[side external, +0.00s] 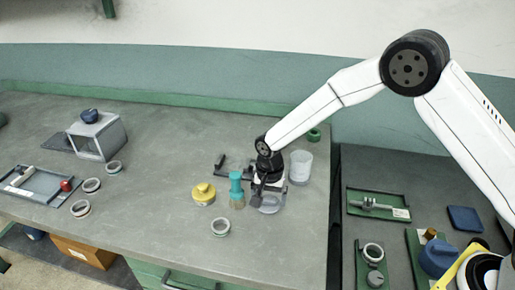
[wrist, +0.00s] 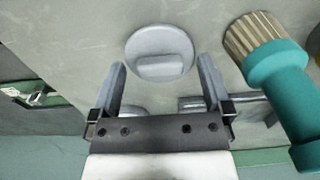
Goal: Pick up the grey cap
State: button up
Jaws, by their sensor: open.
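The grey cap (wrist: 160,45) is a round disc with a raised flat grip across it. It lies on the grey bench in the wrist view, centred just beyond my fingertips. My gripper (wrist: 162,70) is open and empty, its two fingers spread on either side of the cap's near edge. In the side external view my gripper (side external: 261,197) points down close above the cap (side external: 270,207), which it partly hides. I cannot tell the exact height of the fingertips above the bench.
A teal-handled brush (side external: 236,188) stands close left of my gripper, with a yellow lidded item (side external: 204,194) farther left. A clear cup (side external: 300,167) stands close behind on the right. A metal ring (side external: 220,227) lies in front. The bench's middle left is mostly clear.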

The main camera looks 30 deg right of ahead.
aim_at(269, 200)
dwell(0.3)
jog(key=c, duration=1.3)
jog(key=shift+r, duration=0.1)
jog(key=shift+r, duration=0.4)
notch_tip(269, 200, up, 2)
jog(key=shift+s+r, duration=0.15)
jog(key=shift+r, duration=0.1)
jog(key=s+d+r, duration=0.3)
jog(key=s+r, duration=0.6)
jog(key=s, duration=0.4)
jog(key=shift+s+d+r, duration=0.15)
jog(key=shift+s+r, duration=0.05)
jog(key=shift+r, duration=0.05)
jog(key=shift+w, duration=0.1)
